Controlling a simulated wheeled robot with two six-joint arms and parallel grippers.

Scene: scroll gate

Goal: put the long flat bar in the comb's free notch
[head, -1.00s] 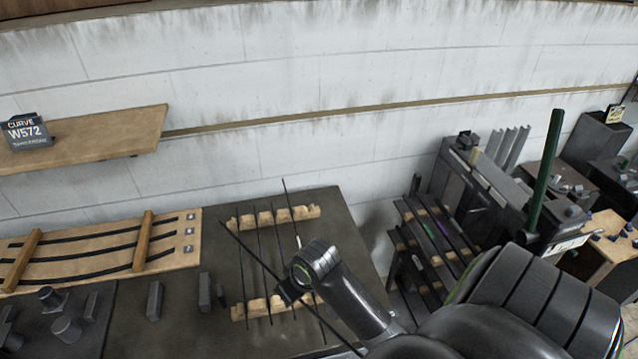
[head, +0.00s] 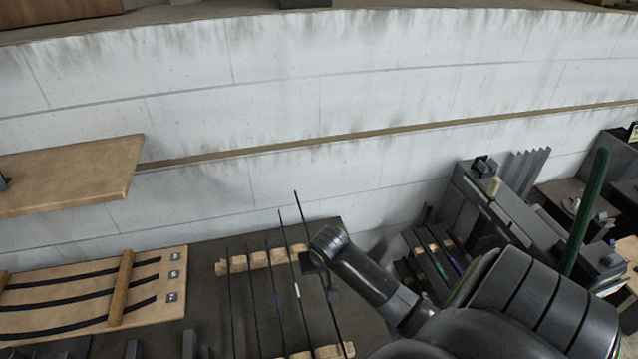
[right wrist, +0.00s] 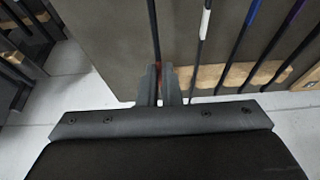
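My right gripper (head: 318,268) is shut on a long, thin, dark bar (head: 304,218) and holds it to the right of the other bars. In the right wrist view the bar (right wrist: 153,35) runs between the fingers (right wrist: 160,88). The comb has a light wooden back rail (head: 240,263) and a front rail (head: 330,352) cut off by the lower edge. Several thin bars lie across it, one with a white mark (head: 297,290). The held bar lies roughly along them, beside the white-marked one. Whether it touches the comb, and which notch is free, I cannot tell. My left gripper is out of view.
A wooden board with dark curved strips (head: 85,295) lies left of the comb. A wall shelf (head: 70,175) is above it. A rack of bars (head: 432,255) and grey machinery (head: 500,215) stand to the right. The dark table (head: 205,285) has a clear gap left of the comb.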

